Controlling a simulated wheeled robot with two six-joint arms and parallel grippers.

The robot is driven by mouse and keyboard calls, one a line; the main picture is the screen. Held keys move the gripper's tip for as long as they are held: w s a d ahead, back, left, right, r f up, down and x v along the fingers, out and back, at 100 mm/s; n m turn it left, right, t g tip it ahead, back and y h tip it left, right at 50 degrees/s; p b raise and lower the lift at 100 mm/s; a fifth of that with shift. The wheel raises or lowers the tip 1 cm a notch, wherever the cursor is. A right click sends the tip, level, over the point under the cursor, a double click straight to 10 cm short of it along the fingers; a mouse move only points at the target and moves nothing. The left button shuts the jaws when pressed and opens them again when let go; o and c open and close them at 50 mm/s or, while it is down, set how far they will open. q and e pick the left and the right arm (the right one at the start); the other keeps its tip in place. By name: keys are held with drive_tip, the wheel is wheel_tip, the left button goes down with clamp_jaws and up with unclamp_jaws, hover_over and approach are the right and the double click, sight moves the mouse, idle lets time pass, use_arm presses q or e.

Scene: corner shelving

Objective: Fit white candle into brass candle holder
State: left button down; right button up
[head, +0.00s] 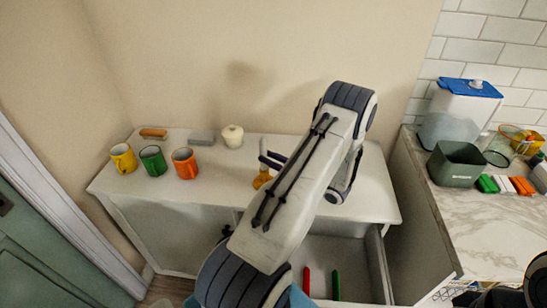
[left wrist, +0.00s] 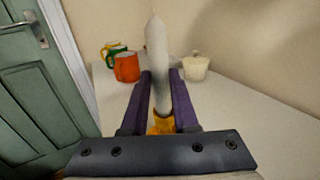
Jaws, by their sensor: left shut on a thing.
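The white candle (left wrist: 157,60) stands roughly upright in the left wrist view, between the purple fingers of my left gripper (left wrist: 161,88), which is shut on it. The brass candle holder (left wrist: 160,125) shows just below the candle's lower end, between the fingers. I cannot tell whether the candle is seated in it. In the head view the holder (head: 262,178) is on the white cabinet top, right below my left gripper (head: 271,160). My arm covers much of this area, and I cannot make out the candle there.
Yellow (head: 123,158), green (head: 153,160) and orange (head: 185,163) mugs stand left on the cabinet top (head: 225,180). A lidded cream pot (head: 232,136) and a grey block (head: 201,138) are behind. An open drawer (head: 345,255) below holds red and green items.

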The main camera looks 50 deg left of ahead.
use_arm(q)
drive_tip(key=shift+f, duration=0.2)
drive_tip(key=c, duration=0.6)
unclamp_jaws()
drive_tip(key=shift+r, duration=0.1)
drive_tip(key=b+v, duration=0.3)
drive_tip(key=v, duration=0.7)
drive_tip(key=shift+w+d, duration=0.2)
drive_tip(key=shift+d, duration=0.05)
